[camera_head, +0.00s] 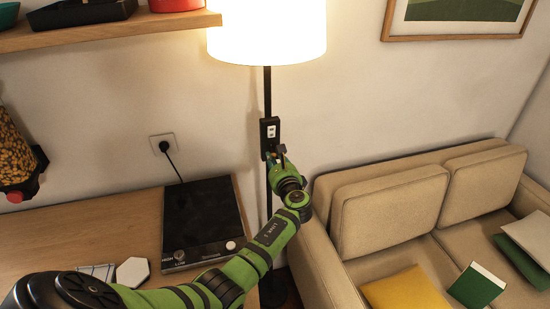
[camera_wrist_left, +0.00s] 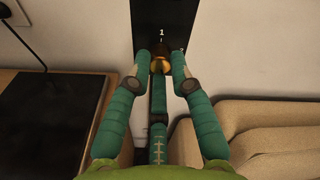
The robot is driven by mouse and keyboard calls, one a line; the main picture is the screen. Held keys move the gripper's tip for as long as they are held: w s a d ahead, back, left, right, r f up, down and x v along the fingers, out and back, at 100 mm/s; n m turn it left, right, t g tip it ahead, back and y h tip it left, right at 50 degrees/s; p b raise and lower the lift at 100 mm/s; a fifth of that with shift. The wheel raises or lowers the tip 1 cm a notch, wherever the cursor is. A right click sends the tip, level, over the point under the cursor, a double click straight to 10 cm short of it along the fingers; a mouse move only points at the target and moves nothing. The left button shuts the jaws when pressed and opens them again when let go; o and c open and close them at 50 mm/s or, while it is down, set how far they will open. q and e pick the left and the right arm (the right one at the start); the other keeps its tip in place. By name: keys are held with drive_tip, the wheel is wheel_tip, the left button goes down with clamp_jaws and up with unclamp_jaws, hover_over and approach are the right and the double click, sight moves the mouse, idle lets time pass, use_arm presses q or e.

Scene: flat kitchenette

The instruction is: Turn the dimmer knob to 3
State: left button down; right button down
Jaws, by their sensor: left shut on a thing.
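The dimmer is a black box (camera_head: 270,128) on the dark pole of the floor lamp, below the lit shade. The brass-coloured dimmer knob (camera_wrist_left: 161,66) sits between the fingertips of my left gripper (camera_head: 276,154). The teal fingers are shut on the knob from both sides, with a third finger below. The knob's pointer is hidden, so its setting cannot be read. My right gripper is in neither view.
The lit lampshade (camera_head: 267,30) is above the dimmer. A wooden counter (camera_head: 130,215) with a black hob (camera_head: 200,215) lies left. A beige sofa (camera_head: 400,210) with cushions stands right. A wall socket (camera_head: 162,144) with a plugged cord is left of the pole.

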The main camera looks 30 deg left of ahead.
use_arm(q)
drive_tip(key=shift+w+a+r, duration=0.1)
drive_tip(key=shift+r, duration=0.3)
drive_tip(key=c, duration=1.2)
unclamp_jaws()
drive_tip(key=shift+o, duration=0.4)
drive_tip(key=shift+f, duration=0.3)
drive_tip(key=v, duration=1.2)
